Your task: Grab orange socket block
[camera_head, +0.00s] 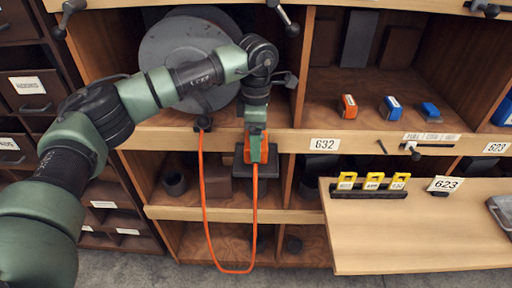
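My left gripper (255,146) points down in front of the shelf unit, left of the 632 label. An orange piece (264,153), which looks like the orange socket block, shows at its fingertips, in front of a dark block. The fingers and the piece overlap, so I cannot tell whether they are closed on it. An orange cord (228,270) hangs in a long loop from below the grey reel (165,58) up to this piece. My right gripper is not in view.
A small orange block (348,107) and two blue blocks (391,108) (430,111) sit on the shelf at right. A wooden board (420,235) with a black strip of yellow tags (372,182) juts out at lower right. Drawers line the left side.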

